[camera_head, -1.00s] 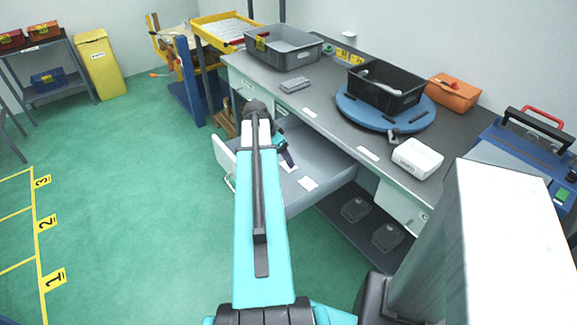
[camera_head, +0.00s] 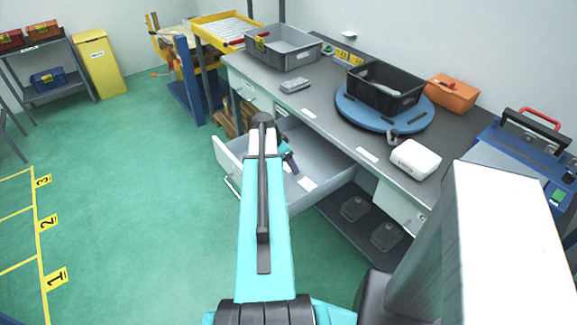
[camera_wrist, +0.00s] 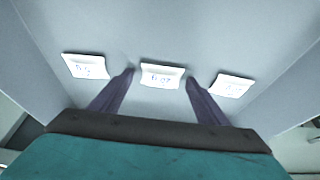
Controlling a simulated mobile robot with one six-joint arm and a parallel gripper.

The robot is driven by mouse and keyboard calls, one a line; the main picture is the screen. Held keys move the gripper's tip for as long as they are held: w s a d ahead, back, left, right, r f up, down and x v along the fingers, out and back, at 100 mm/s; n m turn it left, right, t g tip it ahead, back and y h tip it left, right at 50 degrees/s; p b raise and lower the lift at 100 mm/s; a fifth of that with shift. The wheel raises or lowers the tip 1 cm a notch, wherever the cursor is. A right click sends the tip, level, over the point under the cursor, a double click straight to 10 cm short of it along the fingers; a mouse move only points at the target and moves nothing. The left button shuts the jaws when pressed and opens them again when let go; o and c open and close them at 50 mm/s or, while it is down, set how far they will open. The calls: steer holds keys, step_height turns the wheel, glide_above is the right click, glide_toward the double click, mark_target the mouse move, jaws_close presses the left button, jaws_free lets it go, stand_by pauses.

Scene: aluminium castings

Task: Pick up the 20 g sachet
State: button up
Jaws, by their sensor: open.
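Three white sachets lie in a row on the floor of the open grey drawer. In the wrist view they are a left sachet (camera_wrist: 86,66), a middle sachet (camera_wrist: 162,75) and a right sachet (camera_wrist: 231,86).
Green floor to the left is free.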

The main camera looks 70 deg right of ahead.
stand_by(0.4)
steer(key=c, duration=1.1)
steer(key=shift+r, duration=0.25)
steer(key=shift+r+b, duration=0.5)
steer(key=shift+r, duration=0.7)
steer(key=a, duration=0.3)
steer(key=a+r+b, duration=0.1)
steer(key=a, duration=0.3)
steer(key=s+a+b, duration=0.1)
steer(key=a, duration=0.2)
steer(key=shift+s+a+r, duration=0.1)
steer(key=shift+a+r, duration=0.35)
steer(key=shift+r, duration=0.05)
steer(key=shift+p, duration=0.8)
steer(key=a+p, duration=0.1)
steer(key=p, duration=0.2)
steer(key=shift+r, duration=0.1)
